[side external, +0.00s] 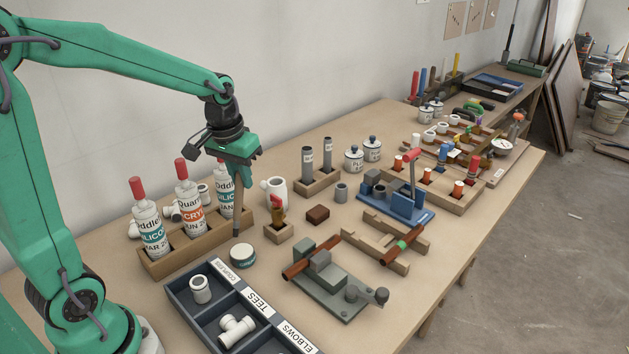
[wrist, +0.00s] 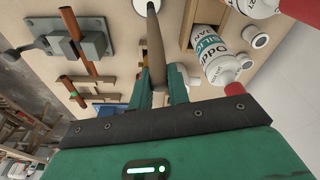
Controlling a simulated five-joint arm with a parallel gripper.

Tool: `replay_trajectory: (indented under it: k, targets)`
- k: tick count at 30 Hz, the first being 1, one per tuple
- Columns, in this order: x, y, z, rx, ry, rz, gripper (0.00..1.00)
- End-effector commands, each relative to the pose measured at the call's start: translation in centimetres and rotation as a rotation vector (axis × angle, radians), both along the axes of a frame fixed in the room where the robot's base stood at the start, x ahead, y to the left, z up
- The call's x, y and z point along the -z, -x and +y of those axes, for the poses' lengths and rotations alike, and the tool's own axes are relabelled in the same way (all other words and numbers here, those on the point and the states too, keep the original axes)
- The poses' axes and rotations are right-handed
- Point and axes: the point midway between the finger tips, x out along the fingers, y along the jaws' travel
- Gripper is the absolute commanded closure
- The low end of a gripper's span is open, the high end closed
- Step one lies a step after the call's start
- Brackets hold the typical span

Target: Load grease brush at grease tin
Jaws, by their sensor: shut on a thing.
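The grease brush (side external: 238,212) is a thin brown stick with a dark lower end, hanging nearly upright below my gripper (side external: 240,180). In the wrist view, my gripper (wrist: 160,86) is shut on the brush (wrist: 155,48), with a green finger on each side. The grease tin (side external: 243,257) is a low round tin with a teal side and a pale top, standing on the bench. The brush tip is just above and behind the tin in the side view; I cannot tell whether they touch. A pale round shape (wrist: 140,7) beside the brush tip in the wrist view appears to be the tin.
A wooden rack (side external: 160,267) of sealant bottles stands close on the left. A divided fittings tray (side external: 180,297) lies in front of the tin. A grey clamp fixture (side external: 337,290) stands to the right, with a small wooden block (side external: 278,233) behind the tin.

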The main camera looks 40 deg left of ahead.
Motion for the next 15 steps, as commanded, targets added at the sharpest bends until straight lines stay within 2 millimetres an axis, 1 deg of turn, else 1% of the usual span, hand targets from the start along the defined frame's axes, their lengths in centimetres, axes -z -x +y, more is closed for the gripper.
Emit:
replay_trajectory:
  k: [3, 9, 15]
  targets:
    - [1.1, 0.1, 0.0, 0.000, 0.001, 0.003, 1.00]
    - [2.4, 0.0, 0.0, 0.000, 0.001, 0.002, 1.00]
    - [3.0, 0.0, 0.0, 0.000, 0.000, 0.001, 1.00]
